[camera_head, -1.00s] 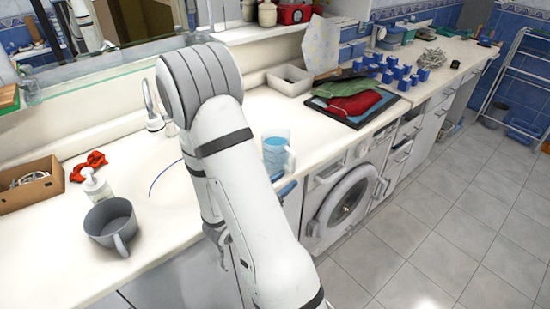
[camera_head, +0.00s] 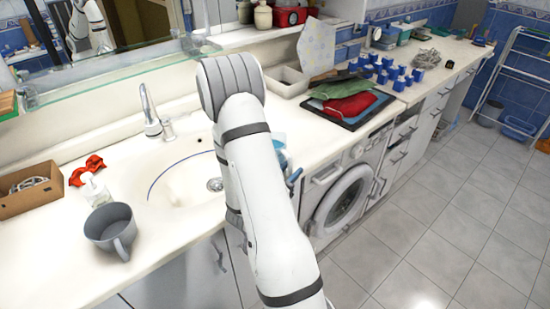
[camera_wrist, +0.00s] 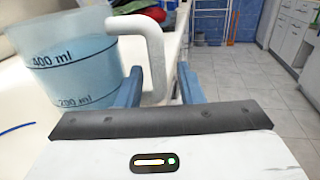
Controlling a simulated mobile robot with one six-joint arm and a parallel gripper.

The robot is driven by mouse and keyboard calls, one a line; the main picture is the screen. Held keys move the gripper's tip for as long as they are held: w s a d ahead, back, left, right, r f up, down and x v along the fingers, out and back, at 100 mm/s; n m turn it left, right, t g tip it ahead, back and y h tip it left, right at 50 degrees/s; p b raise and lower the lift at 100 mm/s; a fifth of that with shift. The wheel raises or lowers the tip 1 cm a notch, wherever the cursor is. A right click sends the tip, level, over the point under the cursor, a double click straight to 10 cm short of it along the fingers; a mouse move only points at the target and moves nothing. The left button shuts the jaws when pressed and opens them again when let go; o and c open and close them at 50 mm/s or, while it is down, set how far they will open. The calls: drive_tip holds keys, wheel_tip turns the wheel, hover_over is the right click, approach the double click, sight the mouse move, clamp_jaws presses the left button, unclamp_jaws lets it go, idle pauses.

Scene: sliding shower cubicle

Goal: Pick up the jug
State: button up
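The jug (camera_wrist: 75,70) is a translucent measuring cup with a blue tint, volume marks and a whitish handle (camera_wrist: 152,28). It fills the left of the wrist view. My gripper (camera_wrist: 160,72) has two blue fingers, one on either side of the handle's lower part. The fingers look open, with gaps beside the handle; I cannot tell whether either touches it. In the head view my arm hides most of the jug, and only a pale blue bit (camera_head: 280,150) shows past the arm, by the counter's front edge.
A grey mug (camera_head: 112,228), a soap bottle (camera_head: 95,189) and a cardboard box (camera_head: 30,190) stand left of the sink (camera_head: 185,183). Folded cloths (camera_head: 345,105) and several blue blocks (camera_head: 390,70) lie to the right. A washing machine (camera_head: 345,200) is below the counter.

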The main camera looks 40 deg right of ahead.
drive_tip(key=shift+c, duration=0.2)
clamp_jaws()
idle(0.4)
